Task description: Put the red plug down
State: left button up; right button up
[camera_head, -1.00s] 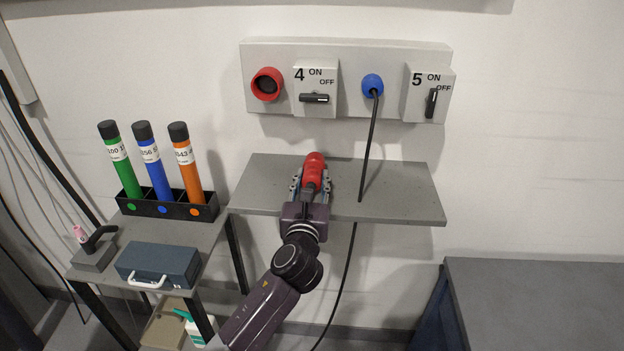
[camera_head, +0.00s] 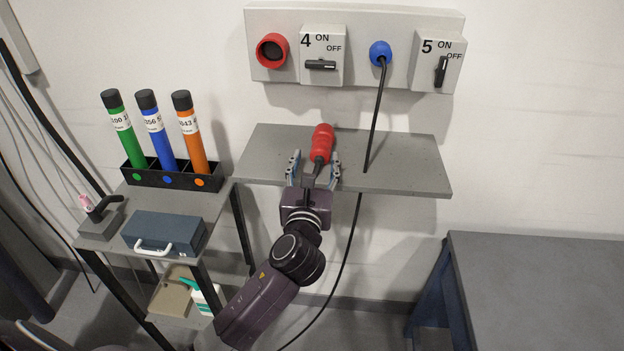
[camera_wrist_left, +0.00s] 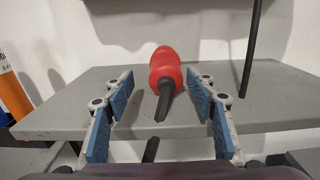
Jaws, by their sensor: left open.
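The red plug (camera_head: 322,142) lies on the grey wall shelf (camera_head: 400,165) below the socket panel, its black cable end pointing toward my left gripper. My left gripper (camera_head: 313,168) is open, with one finger on each side of the plug's cable end. In the left wrist view the red plug (camera_wrist_left: 165,70) lies on the shelf (camera_wrist_left: 75,95), ahead of and between the two spread blue-padded fingers (camera_wrist_left: 157,115). Neither finger appears to touch it. My right gripper is not in view.
The panel above holds a red socket (camera_head: 272,50), switch 4 (camera_head: 320,64), a blue plug (camera_head: 380,53) with a hanging black cable (camera_head: 375,115), and switch 5 (camera_head: 441,70). Coloured tubes (camera_head: 158,135) and a blue-grey case (camera_head: 165,232) stand left. The shelf's right part is clear.

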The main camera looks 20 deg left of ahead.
pick_arm(q)
jog(key=v, duration=0.7)
jog(key=shift+b, duration=0.4)
jog(key=shift+s+r, duration=0.1)
dwell(0.6)
